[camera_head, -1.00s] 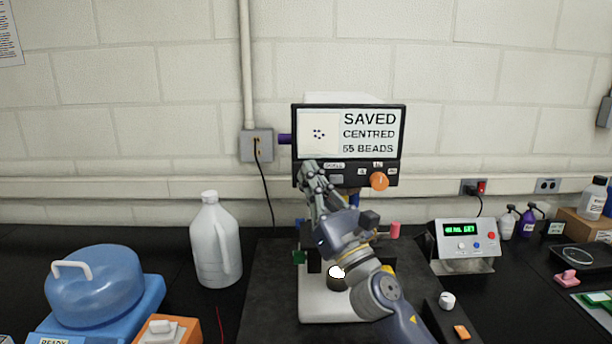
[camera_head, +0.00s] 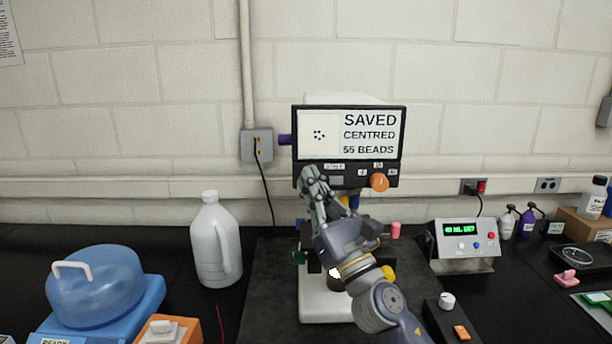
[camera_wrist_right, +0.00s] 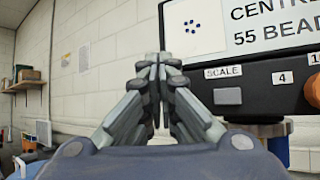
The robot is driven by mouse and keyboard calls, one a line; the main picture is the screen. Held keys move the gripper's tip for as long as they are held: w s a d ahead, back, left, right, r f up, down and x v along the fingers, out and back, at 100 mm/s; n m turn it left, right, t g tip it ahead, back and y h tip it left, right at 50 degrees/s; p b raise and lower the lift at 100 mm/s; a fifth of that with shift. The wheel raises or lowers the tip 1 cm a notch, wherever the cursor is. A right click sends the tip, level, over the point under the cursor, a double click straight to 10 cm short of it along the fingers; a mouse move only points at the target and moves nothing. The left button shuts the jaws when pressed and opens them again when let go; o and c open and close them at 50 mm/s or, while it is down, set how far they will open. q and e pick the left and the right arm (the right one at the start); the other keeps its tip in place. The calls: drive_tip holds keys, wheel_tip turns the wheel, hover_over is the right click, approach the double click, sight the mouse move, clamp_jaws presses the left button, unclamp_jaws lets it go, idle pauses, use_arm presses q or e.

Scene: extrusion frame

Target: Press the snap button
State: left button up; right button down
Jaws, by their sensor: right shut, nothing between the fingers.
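The microscope's screen unit (camera_head: 350,133) reads SAVED, CENTRED, 55 BEADS above a dark control strip. The strip carries a grey button (camera_head: 336,180) under a label that reads SCALE in the right wrist view (camera_wrist_right: 228,96), and an orange knob (camera_head: 379,182). No label reading SNAP can be seen; the strip's left end is behind my fingers. My right gripper (camera_head: 308,172) is shut and empty, its tips in front of that left end. In the right wrist view, the closed fingertips (camera_wrist_right: 158,60) are left of the SCALE button. Contact cannot be told. My left gripper is not in view.
A white jug (camera_head: 215,245) and a blue-lidded container (camera_head: 95,285) stand on the left. A control box with a green display (camera_head: 463,240) stands on the right. The microscope's white base (camera_head: 315,305) is below my right arm.

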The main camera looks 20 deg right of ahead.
drive_tip(key=s, duration=0.2)
drive_tip(key=s+a+p, duration=0.1)
drive_tip(key=s, duration=0.1)
drive_tip(key=shift+s+a, duration=0.15)
drive_tip(key=shift+s, duration=0.1)
